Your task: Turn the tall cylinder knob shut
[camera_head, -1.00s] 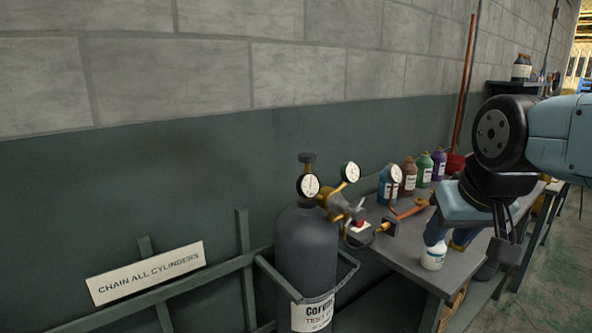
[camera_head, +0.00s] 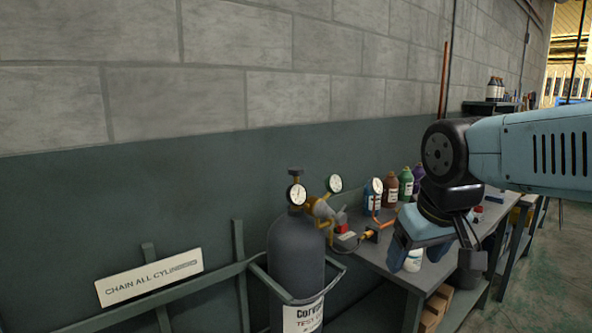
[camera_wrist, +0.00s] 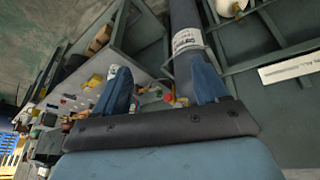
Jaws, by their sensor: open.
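The tall dark grey cylinder (camera_head: 296,255) stands upright in a wall rack. Its dark knob (camera_head: 295,172) sits on top, above a round white-faced gauge (camera_head: 297,194). My gripper (camera_head: 416,252) is open and empty, right of the cylinder over the bench, well apart from the knob. In the wrist view my two blue fingers (camera_wrist: 162,90) are spread wide. The cylinder also shows there (camera_wrist: 184,18), running up behind the right finger. I cannot make out the knob in the wrist view.
A regulator with another gauge (camera_head: 335,184) and brass fittings juts right of the cylinder. The bench (camera_head: 440,272) holds several coloured bottles (camera_head: 391,190) and a white bottle (camera_head: 413,262) behind my gripper. The rack rail (camera_head: 190,285) and a sign (camera_head: 150,277) are at left.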

